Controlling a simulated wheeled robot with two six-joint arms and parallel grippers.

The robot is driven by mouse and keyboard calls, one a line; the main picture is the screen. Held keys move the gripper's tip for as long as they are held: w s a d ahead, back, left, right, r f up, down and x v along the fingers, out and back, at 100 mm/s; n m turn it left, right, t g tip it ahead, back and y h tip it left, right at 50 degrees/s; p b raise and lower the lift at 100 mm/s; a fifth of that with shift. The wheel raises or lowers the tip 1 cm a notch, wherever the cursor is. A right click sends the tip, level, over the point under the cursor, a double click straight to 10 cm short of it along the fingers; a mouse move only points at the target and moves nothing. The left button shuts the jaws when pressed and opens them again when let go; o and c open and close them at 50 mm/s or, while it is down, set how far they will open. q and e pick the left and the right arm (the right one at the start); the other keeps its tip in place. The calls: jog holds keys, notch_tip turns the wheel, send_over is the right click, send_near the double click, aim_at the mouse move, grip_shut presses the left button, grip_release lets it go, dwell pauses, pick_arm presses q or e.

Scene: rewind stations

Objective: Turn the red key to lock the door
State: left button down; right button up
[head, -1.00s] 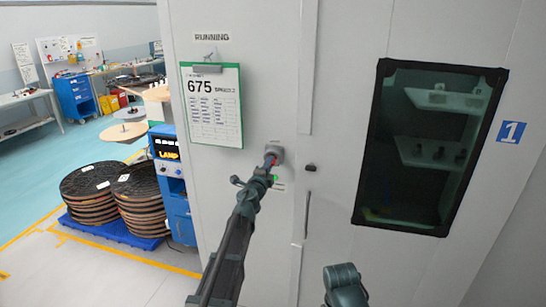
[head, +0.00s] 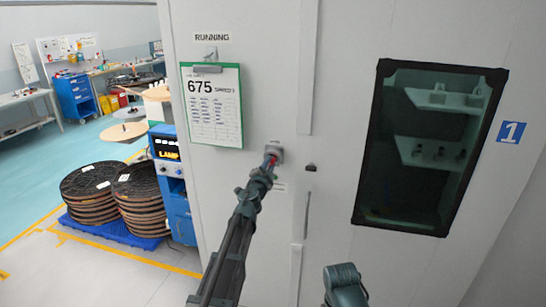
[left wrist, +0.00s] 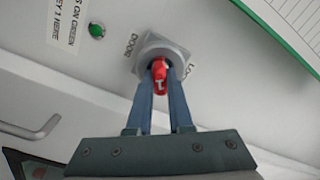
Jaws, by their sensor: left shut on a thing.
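The red key (left wrist: 159,75) sits in a grey lock housing (left wrist: 176,53) on the pale cabinet front. My left gripper (left wrist: 160,88) is shut on the red key, with one finger on either side of it. In the head view the left gripper (head: 268,164) reaches up to the lock (head: 276,149), and only a little red of the key shows there. Lettering beside the lock reads "DOOR" on one side and is partly hidden on the other. A green indicator (left wrist: 97,30) sits near the lock and looks dark. My right gripper is out of view.
The door has a dark-framed window (head: 432,150) and a vertical handle (head: 306,215) to the right of the lock. A clipboard (head: 213,105) hangs above left. My right arm shows at the bottom.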

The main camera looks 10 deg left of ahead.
pick_arm(q)
jog(key=n, duration=0.6)
jog(key=shift+d+n, duration=0.15)
jog(key=shift+n, duration=0.15)
jog(key=n, duration=0.6)
jog(key=shift+r+p, duration=0.1)
jog(key=shift+p, duration=0.2)
jog(key=c, duration=0.7)
grip_release()
jog(key=shift+c, duration=0.2)
